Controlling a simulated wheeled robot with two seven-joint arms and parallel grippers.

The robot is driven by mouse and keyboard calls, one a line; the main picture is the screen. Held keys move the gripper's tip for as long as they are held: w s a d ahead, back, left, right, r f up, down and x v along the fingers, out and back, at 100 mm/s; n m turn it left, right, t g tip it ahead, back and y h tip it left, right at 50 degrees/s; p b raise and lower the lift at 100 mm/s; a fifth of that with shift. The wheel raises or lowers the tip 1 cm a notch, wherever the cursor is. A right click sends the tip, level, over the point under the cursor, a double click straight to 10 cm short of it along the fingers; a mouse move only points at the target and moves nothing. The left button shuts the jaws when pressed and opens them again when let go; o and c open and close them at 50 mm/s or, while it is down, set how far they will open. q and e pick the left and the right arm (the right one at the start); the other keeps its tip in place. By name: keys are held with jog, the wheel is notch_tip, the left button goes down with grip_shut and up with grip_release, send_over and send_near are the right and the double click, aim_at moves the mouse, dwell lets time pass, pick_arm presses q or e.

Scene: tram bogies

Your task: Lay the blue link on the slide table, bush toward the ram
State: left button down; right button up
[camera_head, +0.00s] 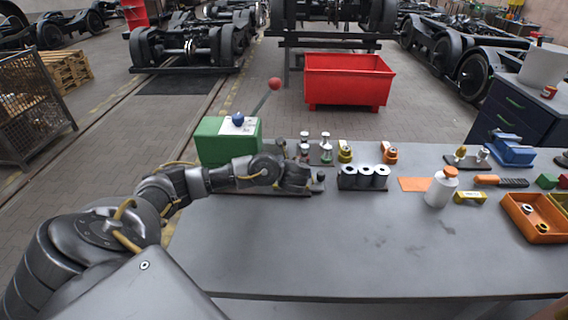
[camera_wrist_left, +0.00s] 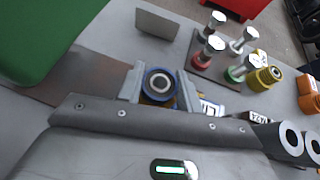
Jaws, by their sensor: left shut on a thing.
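The blue link (camera_wrist_left: 172,101) is between the jaws of my left gripper (camera_wrist_left: 159,88) in the left wrist view. Its round bush, a pale ring around a dark centre, faces the camera; the rest of the link is hidden by the gripper body. In the head view my left gripper (camera_head: 316,183) is over the table's back left part, and the link cannot be made out there. The green press (camera_head: 212,148) with a red-knobbed lever stands left of the gripper. A brownish flat plate, seemingly the slide table (camera_wrist_left: 75,78), runs from the press under the gripper. The ram is not clearly visible.
Upright pins (camera_head: 326,148) on a plate, a yellow bush (camera_head: 345,152) and grey cylinders (camera_head: 364,178) stand close right of the gripper. A small grey upright plate (camera_wrist_left: 157,22) is beyond the jaws. A white bottle (camera_head: 440,190) stands farther right. The table front (camera_head: 370,250) is clear.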

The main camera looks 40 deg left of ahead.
pick_arm(q)
jog(key=shift+f+b, duration=0.8)
jog(key=shift+f, duration=0.15)
jog(key=c, duration=1)
grip_release()
jog(key=shift+o, duration=0.7)
jog(key=p+v, duration=0.1)
jog(key=v, duration=1)
jog(key=shift+a, duration=0.1)
